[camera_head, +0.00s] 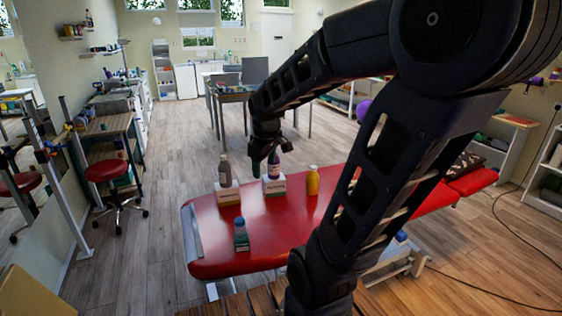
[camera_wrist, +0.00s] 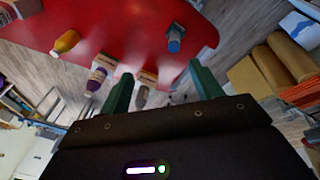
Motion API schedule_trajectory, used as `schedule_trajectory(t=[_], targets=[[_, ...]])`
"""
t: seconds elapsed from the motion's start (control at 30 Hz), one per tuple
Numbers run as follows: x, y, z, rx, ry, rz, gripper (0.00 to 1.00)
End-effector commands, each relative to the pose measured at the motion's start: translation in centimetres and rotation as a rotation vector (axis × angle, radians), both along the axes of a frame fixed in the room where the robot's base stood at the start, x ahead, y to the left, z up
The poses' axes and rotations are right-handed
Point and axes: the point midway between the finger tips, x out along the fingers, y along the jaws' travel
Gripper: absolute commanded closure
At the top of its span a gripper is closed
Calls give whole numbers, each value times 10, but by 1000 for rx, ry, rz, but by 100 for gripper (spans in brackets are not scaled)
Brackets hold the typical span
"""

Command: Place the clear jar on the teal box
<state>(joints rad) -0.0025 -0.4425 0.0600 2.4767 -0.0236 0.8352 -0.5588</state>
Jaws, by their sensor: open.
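A small blue-topped item (camera_head: 241,228) stands upright near the front edge of the red table, with a paler, greenish lower part. It also shows in the wrist view (camera_wrist: 174,43). It may be the clear jar, perhaps on a small box, but it is too small to tell. My gripper (camera_head: 265,160) is open and empty. It hangs above the table's far side, beside the bottles and apart from the blue-topped item. Its two green fingers (camera_wrist: 158,78) stand wide apart in the wrist view.
On the red table (camera_head: 280,228), a grey bottle (camera_head: 225,173) stands on a low box (camera_head: 228,194). A purple bottle (camera_head: 274,165) stands on a white box (camera_head: 273,186). A yellow bottle (camera_head: 313,181) stands right of them. The table's middle front looks clear.

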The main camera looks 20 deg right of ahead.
Motion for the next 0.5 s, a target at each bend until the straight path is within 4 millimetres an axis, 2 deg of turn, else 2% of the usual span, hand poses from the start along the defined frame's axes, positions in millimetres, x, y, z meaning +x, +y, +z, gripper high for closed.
schedule_trajectory(t=[0.1,0.3,0.5], targets=[[-25,-6,18,55,-45,-162,35],[-63,-14,38,153,-101,-411,35],[-86,-17,46,219,-127,-558,35]])
